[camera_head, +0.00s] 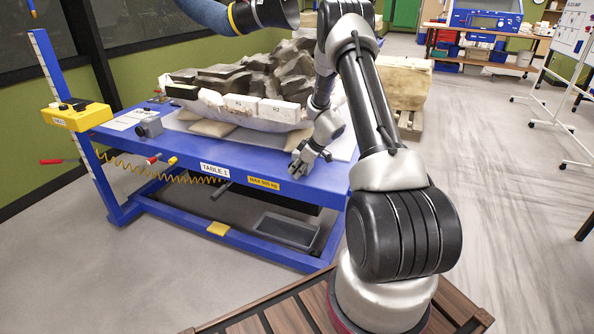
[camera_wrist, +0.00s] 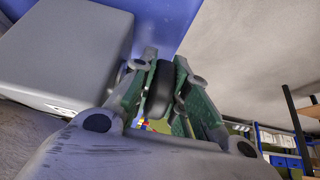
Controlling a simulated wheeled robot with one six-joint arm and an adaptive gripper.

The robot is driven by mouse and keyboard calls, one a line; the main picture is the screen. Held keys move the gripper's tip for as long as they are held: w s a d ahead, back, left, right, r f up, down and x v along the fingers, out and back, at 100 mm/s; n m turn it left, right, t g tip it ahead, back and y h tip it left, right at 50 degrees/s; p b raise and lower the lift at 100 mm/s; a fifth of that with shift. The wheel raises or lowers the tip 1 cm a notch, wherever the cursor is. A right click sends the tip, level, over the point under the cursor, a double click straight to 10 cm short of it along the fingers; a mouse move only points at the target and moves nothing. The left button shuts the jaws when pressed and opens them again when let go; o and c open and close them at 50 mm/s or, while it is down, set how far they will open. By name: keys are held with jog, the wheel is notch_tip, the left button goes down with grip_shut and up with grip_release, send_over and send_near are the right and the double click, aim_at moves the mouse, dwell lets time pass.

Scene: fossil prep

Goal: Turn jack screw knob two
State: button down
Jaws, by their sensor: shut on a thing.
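My gripper (camera_head: 305,160) is low over the front edge of the blue table (camera_head: 207,153), right of the yellow label. In the wrist view my gripper (camera_wrist: 160,100) has its two green-padded fingers on either side of a dark rounded knob (camera_wrist: 160,88), and they are shut on it. No number on this knob can be read. The knob is hidden in the head view behind my fingers. The fossil block in its pale jacket (camera_head: 250,112) lies on the table just behind my gripper.
A large grey box-like body (camera_wrist: 65,45) fills the left of the wrist view, close to my fingers. A yellow box (camera_head: 77,116) and a small grey device (camera_head: 149,127) sit at the table's left. A grey bin (camera_head: 286,231) stands below. Open floor (camera_head: 475,130) lies to the right.

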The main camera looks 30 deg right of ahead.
aim_at(301, 165)
jog(key=shift+d, duration=0.1)
jog(key=c, duration=1.7)
grip_release()
jog(key=v, duration=0.7)
jog(key=shift+s+r, duration=0.15)
jog(key=shift+r, duration=0.1)
